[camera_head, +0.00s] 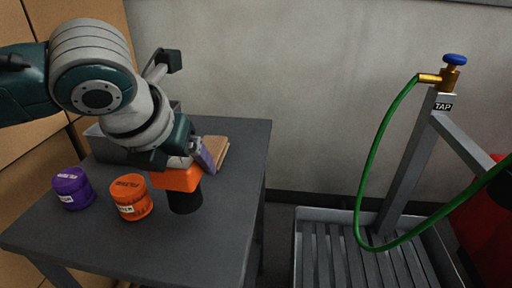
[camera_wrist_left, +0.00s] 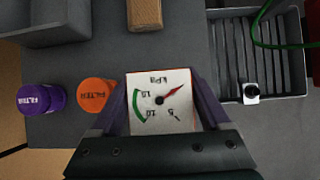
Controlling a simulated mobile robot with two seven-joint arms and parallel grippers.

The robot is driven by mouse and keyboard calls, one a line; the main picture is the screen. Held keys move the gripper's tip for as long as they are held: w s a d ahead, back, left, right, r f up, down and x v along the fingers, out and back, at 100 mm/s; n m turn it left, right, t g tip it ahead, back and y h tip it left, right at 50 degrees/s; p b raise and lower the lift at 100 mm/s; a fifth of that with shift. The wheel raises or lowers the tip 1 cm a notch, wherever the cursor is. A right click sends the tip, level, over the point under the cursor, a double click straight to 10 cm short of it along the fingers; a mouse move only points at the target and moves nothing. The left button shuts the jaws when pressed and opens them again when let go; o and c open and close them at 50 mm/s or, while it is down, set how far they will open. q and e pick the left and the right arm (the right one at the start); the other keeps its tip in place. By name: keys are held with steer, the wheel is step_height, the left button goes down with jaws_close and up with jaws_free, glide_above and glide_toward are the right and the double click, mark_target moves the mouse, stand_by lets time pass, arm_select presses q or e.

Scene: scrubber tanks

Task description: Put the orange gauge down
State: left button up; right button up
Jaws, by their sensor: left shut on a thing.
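The orange gauge (camera_head: 177,179) has an orange body and a black lower part, and is over the dark grey table (camera_head: 225,225). My left gripper (camera_head: 191,153) is shut on it from above. I cannot tell whether its black bottom touches the table. In the left wrist view the gauge's white dial (camera_wrist_left: 160,101) faces the camera, with a red needle, a green arc and upside-down kPa lettering. The purple fingers of my left gripper (camera_wrist_left: 161,108) are on both sides of it. My right gripper is not in view.
An orange filter (camera_head: 131,197) and a purple filter (camera_head: 73,188) stand left of the gauge. A brown block (camera_head: 218,152) and a grey bin (camera_wrist_left: 70,25) are farther back. Bare table lies in front. A slatted basin (camera_head: 300,250) and tap (camera_head: 449,75) with green hose (camera_head: 370,165) are right.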

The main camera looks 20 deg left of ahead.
arm_select(q)
step_height(320, 180, down, 6)
steer(key=shift+r+b, duration=0.1)
steer(key=shift+b, duration=0.55)
steer(key=o, duration=1.4)
steer(key=shift+r, duration=0.1)
